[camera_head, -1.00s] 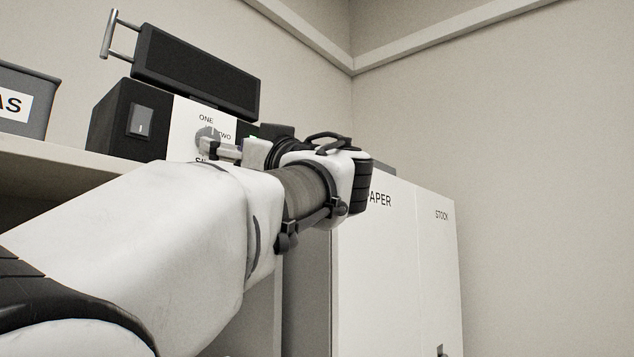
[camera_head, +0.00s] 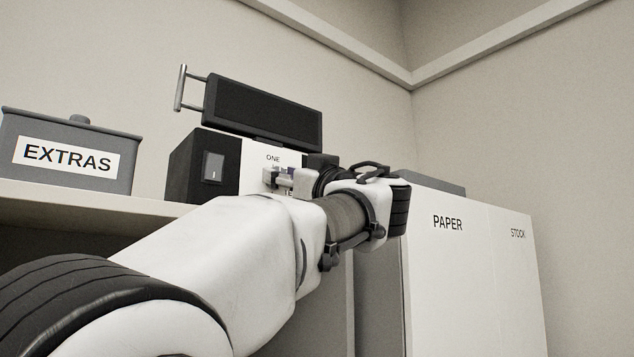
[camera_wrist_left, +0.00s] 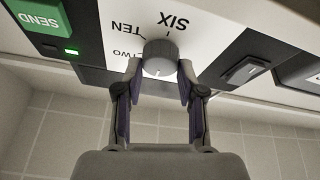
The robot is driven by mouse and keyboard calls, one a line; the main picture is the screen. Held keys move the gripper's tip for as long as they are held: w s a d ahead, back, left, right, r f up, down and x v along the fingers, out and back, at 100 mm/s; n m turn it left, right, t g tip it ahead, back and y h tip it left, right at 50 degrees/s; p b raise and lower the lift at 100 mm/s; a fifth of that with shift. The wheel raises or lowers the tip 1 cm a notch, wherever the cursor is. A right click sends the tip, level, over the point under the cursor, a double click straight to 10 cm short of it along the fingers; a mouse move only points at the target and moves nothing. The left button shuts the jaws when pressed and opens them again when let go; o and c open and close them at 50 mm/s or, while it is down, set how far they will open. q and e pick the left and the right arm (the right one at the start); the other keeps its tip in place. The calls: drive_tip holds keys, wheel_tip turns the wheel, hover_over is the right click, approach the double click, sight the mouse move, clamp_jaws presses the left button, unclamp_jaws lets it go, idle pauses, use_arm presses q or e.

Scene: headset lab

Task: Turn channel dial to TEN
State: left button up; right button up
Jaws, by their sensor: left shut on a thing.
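The grey ridged channel dial (camera_wrist_left: 160,58) sits on the white panel of a black device (camera_head: 254,160). In the left wrist view, the words SIX, TEN and TWO appear upside down around it. A small light mark shows near the dial's lower edge in that view. My left gripper (camera_head: 283,179) reaches the panel from the front; in the wrist view its two fingers (camera_wrist_left: 160,82) are shut on the dial, one on each side. In the head view my arm and gripper hide most of the dial and labels, leaving ONE readable. My right gripper is in neither view.
A grey EXTRAS bin (camera_head: 70,180) stands left on the shelf (camera_head: 100,202). A white PAPER cabinet (camera_head: 470,270) stands right.

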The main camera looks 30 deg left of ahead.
use_arm(q)
drive_tip(key=shift+a, duration=0.1)
drive_tip(key=m+t+h, duration=0.1)
drive_tip(key=m+h, duration=0.1)
drive_tip(key=m, duration=0.5)
drive_tip(key=m+t+h+b, duration=0.1)
drive_tip(key=m+t+h, duration=0.1)
drive_tip(key=m, duration=0.5)
drive_tip(key=r+m+t+h+b, duration=0.1)
drive_tip(key=m+t+h, duration=0.1)
drive_tip(key=m, duration=0.5)
drive_tip(key=shift+s+a+m+h, duration=0.1)
drive_tip(key=shift+s+m+h, duration=0.1)
drive_tip(key=shift+m+h, duration=0.35)
drive_tip(key=shift+r+m+g+h+p, duration=0.1)
drive_tip(key=shift+m+g+h+p, duration=0.35)
drive_tip(key=shift+m+p, duration=0.9)
drive_tip(key=shift+r+m+g+h+p, duration=0.1)
drive_tip(key=shift+m+g+h+p, duration=0.3)
drive_tip(key=shift+m+p, duration=0.95)
drive_tip(key=shift+m+b, duration=0.3)
drive_tip(key=shift+m, duration=0.05)
